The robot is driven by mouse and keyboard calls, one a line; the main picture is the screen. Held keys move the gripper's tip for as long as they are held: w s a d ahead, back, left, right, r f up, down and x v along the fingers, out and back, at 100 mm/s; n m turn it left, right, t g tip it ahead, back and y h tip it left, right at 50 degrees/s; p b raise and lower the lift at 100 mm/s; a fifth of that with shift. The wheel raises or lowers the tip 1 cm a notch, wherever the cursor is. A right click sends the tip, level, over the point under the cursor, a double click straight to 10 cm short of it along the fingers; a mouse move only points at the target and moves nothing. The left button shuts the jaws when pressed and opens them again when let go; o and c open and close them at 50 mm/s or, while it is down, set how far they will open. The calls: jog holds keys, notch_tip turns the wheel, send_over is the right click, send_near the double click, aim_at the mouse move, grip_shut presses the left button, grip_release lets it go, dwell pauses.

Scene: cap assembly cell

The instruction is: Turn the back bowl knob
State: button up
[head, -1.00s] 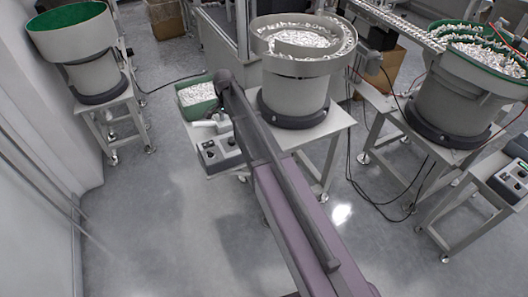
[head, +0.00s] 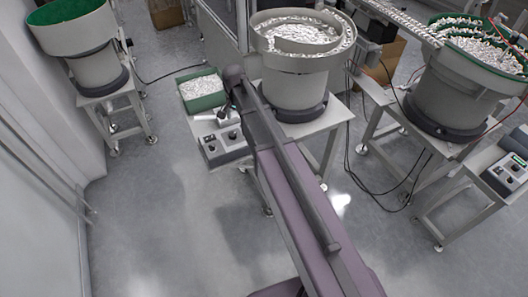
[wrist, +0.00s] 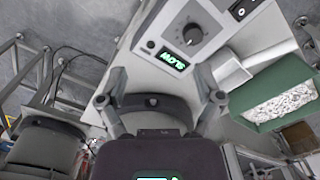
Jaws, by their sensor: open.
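A grey control box (head: 226,148) with dark knobs stands at the left of the middle bowl feeder's table in the head view. In the wrist view a round dark knob (wrist: 194,34) with a pale pointer sits on the panel, beside a lit green display (wrist: 174,56) reading "SLOW". My gripper (wrist: 160,76) is open and empty, its two fingers spread apart below the display in the picture. The knob lies beyond the fingertips, apart from them. In the head view my arm partly covers the box, and the fingers are hard to make out.
A green bin (head: 203,104) of small white parts stands behind the box; a pale bracket (wrist: 229,70) is beside the panel. The middle bowl feeder (head: 300,62) stands close right of my arm. Another feeder (head: 88,60) stands at left. Floor in front is clear.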

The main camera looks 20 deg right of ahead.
jog(key=s+d+n, duration=0.2)
jog(key=s+n, duration=0.2)
jog(key=s, duration=0.5)
jog(key=s+d+n, duration=0.2)
jog(key=s+n, duration=0.2)
jog(key=s, duration=0.6)
jog(key=shift+d+r+p, duration=0.25)
jog(key=shift+r+p, duration=0.05)
jog(key=shift+r, duration=0.05)
jog(key=shift+s, duration=0.15)
dwell(1.4)
jog(key=w+a+n, duration=0.3)
jog(key=w+n, duration=0.3)
jog(key=w, duration=0.7)
jog(key=w+a+f+n, duration=0.1)
jog(key=w+a+n, duration=0.2)
jog(key=w+n, duration=0.4)
jog(key=w+b, duration=0.1)
jog(key=w, duration=0.4)
jog(key=shift+w+a, duration=0.2)
jog(key=shift+w, duration=0.2)
jog(key=shift+f, duration=0.15)
